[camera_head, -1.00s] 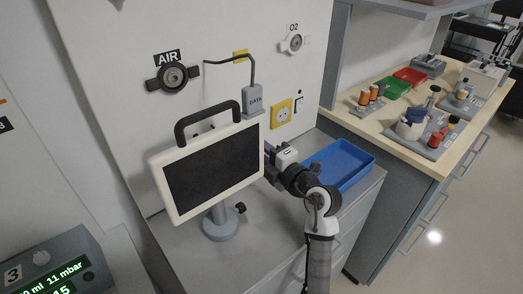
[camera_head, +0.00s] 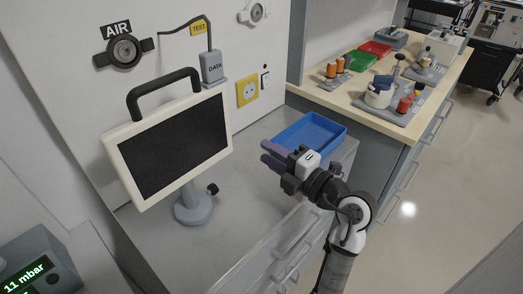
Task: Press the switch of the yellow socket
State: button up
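The yellow socket (camera_head: 247,91) is on the white wall panel, right of the monitor and below the grey DATA box.
A monitor (camera_head: 172,146) on a stand with a black handle is left of my gripper. A blue tray (camera_head: 318,128) lies on the grey cabinet top (camera_head: 235,220) behind my gripper. The AIR outlet (camera_head: 124,51) is upper left. A wooden counter (camera_head: 345,97) with parts is at right.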

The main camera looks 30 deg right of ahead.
aim_at(266, 84)
jog(key=k+l, duration=0.35)
jog(key=l, duration=0.15)
jog(key=k+l, duration=0.4)
jog(key=l, duration=0.1)
